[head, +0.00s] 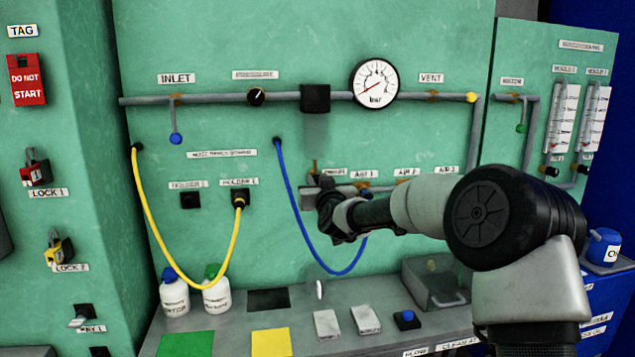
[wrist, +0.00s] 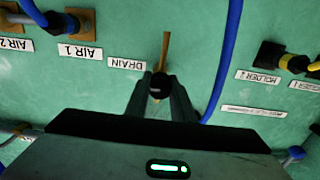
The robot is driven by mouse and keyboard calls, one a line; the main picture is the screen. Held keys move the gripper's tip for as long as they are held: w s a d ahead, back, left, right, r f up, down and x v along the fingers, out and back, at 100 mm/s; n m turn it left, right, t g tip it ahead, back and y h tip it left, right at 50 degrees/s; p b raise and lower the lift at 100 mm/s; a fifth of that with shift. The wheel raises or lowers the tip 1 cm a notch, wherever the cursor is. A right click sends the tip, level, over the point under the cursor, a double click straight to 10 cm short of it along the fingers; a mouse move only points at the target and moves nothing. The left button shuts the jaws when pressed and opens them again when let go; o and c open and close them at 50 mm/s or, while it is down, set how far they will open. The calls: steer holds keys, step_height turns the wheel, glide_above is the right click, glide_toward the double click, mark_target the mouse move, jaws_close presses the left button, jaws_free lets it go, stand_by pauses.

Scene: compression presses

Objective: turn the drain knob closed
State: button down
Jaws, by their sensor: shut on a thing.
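The drain knob (wrist: 160,87) is a small dark round knob in the wrist view, with a brass-coloured strip (wrist: 165,48) running up from it. The DRAIN label (wrist: 127,64) appears upside down beside it. My gripper (wrist: 159,95) has its two dark fingers on either side of the knob, shut on it. In the head view my gripper (head: 322,190) is at the panel just left of the small label row, and my wrist hides the knob there.
A blue hose (head: 286,200) hangs close to my gripper and also shows in the wrist view (wrist: 228,55). A yellow hose (head: 152,220) loops at the left. The gauge (head: 375,83) is above. A bench with bottles (head: 216,296) and a grey bin (head: 436,283) stands below.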

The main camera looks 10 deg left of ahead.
steer(key=n+b, duration=0.2)
steer(key=n, duration=0.2)
steer(key=shift+a, duration=0.1)
steer(key=n+b, duration=0.3)
steer(key=n, duration=0.2)
steer(key=shift+f, duration=0.15)
steer(key=n+b, duration=0.4)
steer(key=n, duration=0.1)
steer(key=shift+f+n+b, duration=0.1)
steer(key=shift+n+b, duration=1.5)
steer(key=shift+n, duration=0.4)
steer(key=c, duration=1.5)
jaws_free()
steer(key=shift+c, duration=0.2)
